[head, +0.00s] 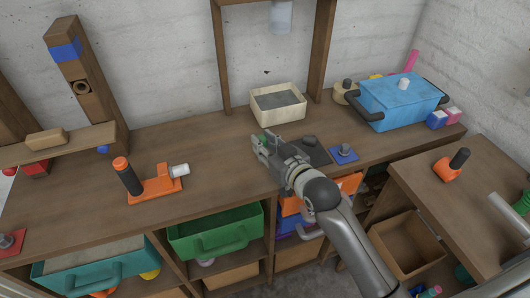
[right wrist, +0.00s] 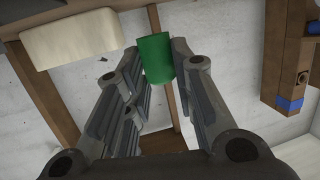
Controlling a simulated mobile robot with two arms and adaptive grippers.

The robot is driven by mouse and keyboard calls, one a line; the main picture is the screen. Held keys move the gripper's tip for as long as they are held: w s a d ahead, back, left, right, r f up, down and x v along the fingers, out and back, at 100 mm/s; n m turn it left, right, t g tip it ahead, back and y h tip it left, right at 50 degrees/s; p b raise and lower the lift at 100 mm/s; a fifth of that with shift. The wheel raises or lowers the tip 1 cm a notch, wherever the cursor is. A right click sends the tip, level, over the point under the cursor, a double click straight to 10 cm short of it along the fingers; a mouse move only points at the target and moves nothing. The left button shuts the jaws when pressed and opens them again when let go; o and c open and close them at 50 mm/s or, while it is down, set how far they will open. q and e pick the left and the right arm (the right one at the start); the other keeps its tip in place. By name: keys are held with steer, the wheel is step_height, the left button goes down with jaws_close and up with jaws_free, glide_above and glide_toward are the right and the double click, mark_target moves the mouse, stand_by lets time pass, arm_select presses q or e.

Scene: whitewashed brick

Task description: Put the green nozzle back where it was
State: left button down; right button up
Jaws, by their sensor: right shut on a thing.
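The green nozzle (right wrist: 157,58) is a small green cylinder between the fingertips of my right gripper (right wrist: 158,75) in the right wrist view. In the head view only a small bit of the green nozzle (head: 263,138) shows at the tips of my right gripper (head: 262,146), which is over the middle of the workbench (head: 215,152). The gripper is shut on the nozzle. The nozzle's lower part is partly hidden by the fingers. My left gripper is not in view.
A cream tub (head: 278,117) stands just behind the gripper. A dark plate (head: 312,150) and a blue-based part (head: 344,153) lie to the right. A blue lidded box (head: 400,103) stands at the back right. An orange tool (head: 158,188) lies left. Bench between is clear.

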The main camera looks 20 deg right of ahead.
steer(key=shift+w+d+f, duration=0.2)
steer(key=shift+w+f, duration=0.45)
steer(key=shift+f, duration=0.2)
steer(key=shift+w+f, duration=0.1)
steer(key=shift+f, duration=1.5)
steer(key=shift+f, duration=0.2)
steer(key=o, duration=0.9)
steer(key=shift+c, duration=0.2)
steer(key=shift+r, duration=0.1)
steer(key=shift+r, duration=0.1)
steer(key=v, duration=1.2)
